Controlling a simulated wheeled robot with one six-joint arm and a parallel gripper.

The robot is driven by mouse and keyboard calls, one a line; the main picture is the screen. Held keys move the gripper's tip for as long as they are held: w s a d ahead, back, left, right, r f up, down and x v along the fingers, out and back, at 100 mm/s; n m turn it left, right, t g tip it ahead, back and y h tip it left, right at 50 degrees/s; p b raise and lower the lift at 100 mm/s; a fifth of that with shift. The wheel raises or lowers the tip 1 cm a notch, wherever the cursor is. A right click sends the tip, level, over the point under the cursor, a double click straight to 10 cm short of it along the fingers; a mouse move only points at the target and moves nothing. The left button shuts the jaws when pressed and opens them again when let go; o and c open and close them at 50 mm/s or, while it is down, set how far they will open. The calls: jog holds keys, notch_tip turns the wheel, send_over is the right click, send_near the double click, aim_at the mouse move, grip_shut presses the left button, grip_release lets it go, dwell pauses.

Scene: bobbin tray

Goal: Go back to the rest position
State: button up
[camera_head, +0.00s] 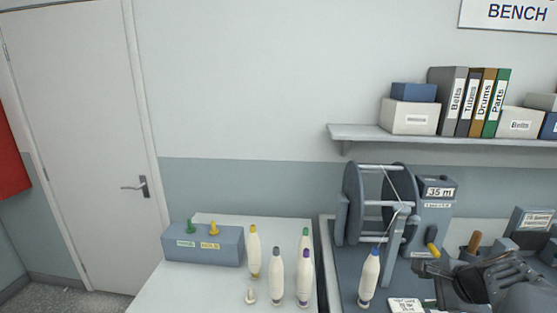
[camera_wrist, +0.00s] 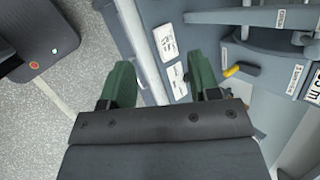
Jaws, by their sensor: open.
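My gripper (camera_wrist: 163,88) shows in the wrist view with its two green fingers wide apart and nothing between them. Below the fingers are the bench edge and several white labels. In the head view my arm reaches in at the lower right, beside the winding machine (camera_head: 347,205); the fingertips are hard to make out there. A bobbin with a blue top (camera_head: 369,277) stands upright on the machine's tray, left of my arm and apart from it.
Several bobbins with yellow, grey, purple and green tops, such as the yellow-topped one (camera_head: 254,254), stand on the white table (camera_head: 180,290). A shelf (camera_head: 365,132) with binders hangs above. Open floor (camera_wrist: 40,125) shows left.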

jog(key=s+a+n+g+h, duration=0.1)
jog(key=s+a+n, duration=0.2)
jog(key=a+n, duration=0.7)
jog(key=s+a+n+g+h, duration=0.1)
jog(key=s+a+n, duration=0.2)
jog(key=a+n, duration=0.7)
jog(key=shift+s+f+b, duration=0.25)
jog(key=shift+f+b, duration=0.05)
jog(key=shift+b, duration=0.15)
dwell(2.2)
